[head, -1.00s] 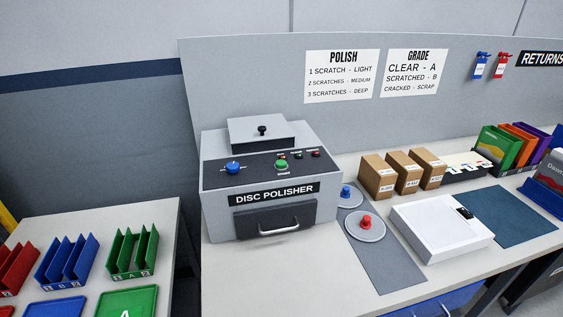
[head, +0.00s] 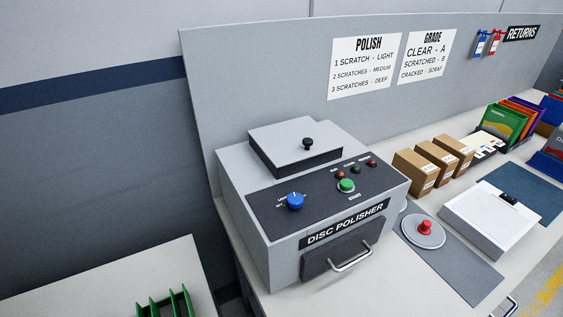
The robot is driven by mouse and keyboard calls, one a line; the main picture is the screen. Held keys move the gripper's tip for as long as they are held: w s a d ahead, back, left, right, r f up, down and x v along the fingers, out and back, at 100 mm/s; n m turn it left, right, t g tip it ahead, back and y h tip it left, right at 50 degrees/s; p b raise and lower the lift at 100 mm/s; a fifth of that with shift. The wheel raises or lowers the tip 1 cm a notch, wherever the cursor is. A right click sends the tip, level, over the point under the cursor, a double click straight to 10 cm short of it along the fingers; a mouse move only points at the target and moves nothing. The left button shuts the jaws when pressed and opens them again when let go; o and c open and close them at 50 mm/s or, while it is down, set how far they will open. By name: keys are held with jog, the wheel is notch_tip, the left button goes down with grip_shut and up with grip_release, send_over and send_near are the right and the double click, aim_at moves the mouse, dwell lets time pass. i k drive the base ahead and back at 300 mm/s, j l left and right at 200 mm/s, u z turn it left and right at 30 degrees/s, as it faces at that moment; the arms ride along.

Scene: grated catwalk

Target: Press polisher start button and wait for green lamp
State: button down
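The disc polisher (head: 290,250) is a grey box on the bench, in the middle of the head view. Its dark sloped panel (head: 268,214) carries a blue knob (head: 295,201) at the left and the round green start button (head: 346,186) at the right. Behind the button is a row of small lamps: an orange-red one (head: 340,173), a dark green one (head: 356,168) that looks unlit, and a red one (head: 372,163). The top lid (head: 290,137) with a black knob is down, and the front drawer (head: 322,262) looks closed. My gripper is not in view.
A red-knobbed disc (head: 423,231) lies on a grey mat (head: 465,270) right of the polisher. Cardboard boxes (head: 415,174) and a white flat device (head: 490,218) stand farther right. A lower table (head: 100,285) with a green rack (head: 166,304) is at the left. A panel wall rises behind.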

aim_at(346, 184)
jog(key=i+j, duration=0.1)
jog(key=j, duration=0.4)
jog(key=i+j, duration=0.1)
jog(key=j, duration=0.35)
jog(key=i+j, duration=0.1)
jog(key=j, duration=0.4)
